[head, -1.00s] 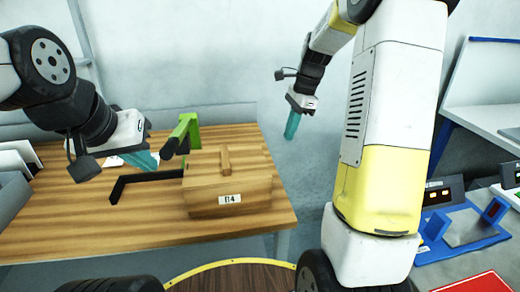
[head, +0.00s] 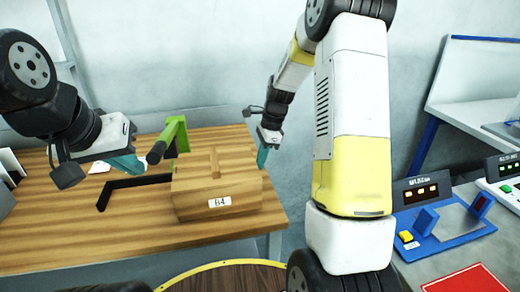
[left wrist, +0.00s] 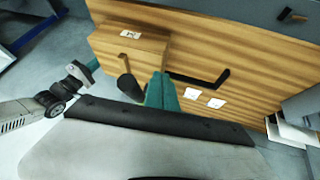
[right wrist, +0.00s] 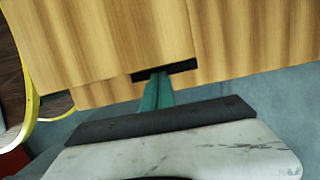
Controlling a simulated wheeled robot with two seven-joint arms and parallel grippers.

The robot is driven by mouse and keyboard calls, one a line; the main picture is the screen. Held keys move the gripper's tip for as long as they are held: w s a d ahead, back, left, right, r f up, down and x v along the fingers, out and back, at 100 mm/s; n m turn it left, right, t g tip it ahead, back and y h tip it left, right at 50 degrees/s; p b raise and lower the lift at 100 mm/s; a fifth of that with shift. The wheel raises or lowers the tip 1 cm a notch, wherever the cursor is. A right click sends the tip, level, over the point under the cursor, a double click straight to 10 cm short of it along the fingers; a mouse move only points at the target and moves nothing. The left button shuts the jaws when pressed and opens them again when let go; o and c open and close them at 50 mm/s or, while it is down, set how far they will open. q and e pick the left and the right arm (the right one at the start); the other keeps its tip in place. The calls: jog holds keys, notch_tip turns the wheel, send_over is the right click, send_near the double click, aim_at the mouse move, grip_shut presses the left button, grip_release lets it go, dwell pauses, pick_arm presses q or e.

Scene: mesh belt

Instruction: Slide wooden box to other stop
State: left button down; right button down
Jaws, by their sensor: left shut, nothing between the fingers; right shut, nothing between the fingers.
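The wooden box (head: 190,205), with a B4 label and a top handle, sits on the wooden table. It also shows in the left wrist view (left wrist: 105,50) and right wrist view (right wrist: 90,45). A black L-shaped stop (head: 118,188) lies left of it. A short black piece (right wrist: 150,75), perhaps the other stop, shows beside the box. My left gripper (head: 132,165) is shut and empty, above the table left of the box. My right gripper (head: 262,158) is shut and empty at the box's back right; whether it touches the box is unclear.
A green post (head: 175,135) with a black cylindrical end (head: 156,152) stands just behind the box. White cards (left wrist: 216,103) lie on the table. A blue device (head: 445,235) stands at the right, apart from the table. The table's front left is clear.

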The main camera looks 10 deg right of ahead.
jog(key=shift+a, duration=0.4)
jog(key=a, duration=2.2)
jog(key=shift+s+a, duration=0.2)
jog(key=shift+s, duration=0.1)
